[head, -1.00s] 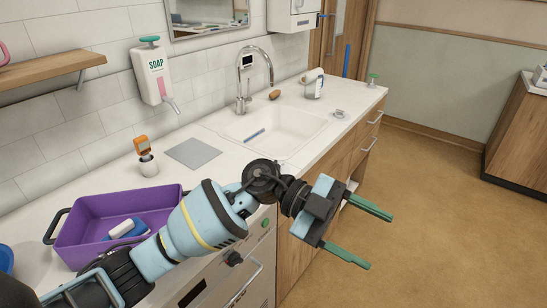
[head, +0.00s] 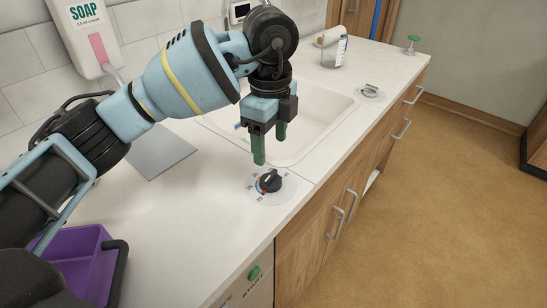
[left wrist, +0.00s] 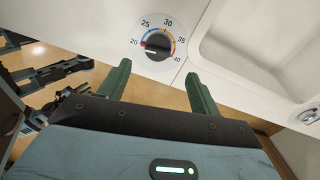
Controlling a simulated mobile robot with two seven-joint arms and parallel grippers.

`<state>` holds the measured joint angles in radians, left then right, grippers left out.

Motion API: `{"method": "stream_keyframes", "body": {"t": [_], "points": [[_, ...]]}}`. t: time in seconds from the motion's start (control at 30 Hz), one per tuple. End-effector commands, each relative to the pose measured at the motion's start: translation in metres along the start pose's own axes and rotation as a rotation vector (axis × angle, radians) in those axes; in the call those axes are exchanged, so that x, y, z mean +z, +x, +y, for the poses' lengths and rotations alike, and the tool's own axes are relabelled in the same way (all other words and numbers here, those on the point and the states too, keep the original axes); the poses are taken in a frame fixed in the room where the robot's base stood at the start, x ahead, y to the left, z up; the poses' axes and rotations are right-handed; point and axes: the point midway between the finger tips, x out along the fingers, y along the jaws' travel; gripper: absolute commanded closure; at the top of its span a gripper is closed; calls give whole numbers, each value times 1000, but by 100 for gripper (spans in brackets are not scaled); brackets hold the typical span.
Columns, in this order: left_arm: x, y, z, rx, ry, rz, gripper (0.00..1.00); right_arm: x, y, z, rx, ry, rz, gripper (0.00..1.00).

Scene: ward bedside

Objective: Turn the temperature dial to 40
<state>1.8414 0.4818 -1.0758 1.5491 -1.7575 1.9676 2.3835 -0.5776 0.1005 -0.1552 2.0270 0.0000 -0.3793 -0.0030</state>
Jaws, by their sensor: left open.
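The temperature dial (head: 270,182) is a black knob on a round white scale plate, set in the counter left of the sink's front corner. In the left wrist view the dial (left wrist: 155,46) shows marks from 20 to 40. A red mark on the knob's edge lies by 20; the exact setting is hard to read. My left gripper (head: 269,150) points down, open and empty, above and slightly behind the dial without touching it. In the left wrist view the dial appears beyond and between its green fingertips (left wrist: 156,72). My right gripper is not in view.
The sink (head: 310,135) lies behind my gripper. A purple tub (head: 75,262) stands at lower left, near a grey mat (head: 160,153). A soap dispenser (head: 85,38) hangs on the wall. Another small knob-like fitting (head: 370,91) sits right of the sink. The counter around the dial is clear.

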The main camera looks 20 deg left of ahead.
Motion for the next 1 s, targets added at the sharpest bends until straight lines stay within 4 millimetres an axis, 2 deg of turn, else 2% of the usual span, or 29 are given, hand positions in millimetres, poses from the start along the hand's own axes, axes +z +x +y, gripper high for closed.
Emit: {"method": "stream_keyframes", "body": {"t": [0.27,0.7,1.0], "points": [[1,6,0,0,-4,-5,36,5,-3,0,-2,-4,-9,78],[1,66,0,1,-3,-3,36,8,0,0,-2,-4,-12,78],[1,77,0,-2,-3,-3,36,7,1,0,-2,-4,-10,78]]}}
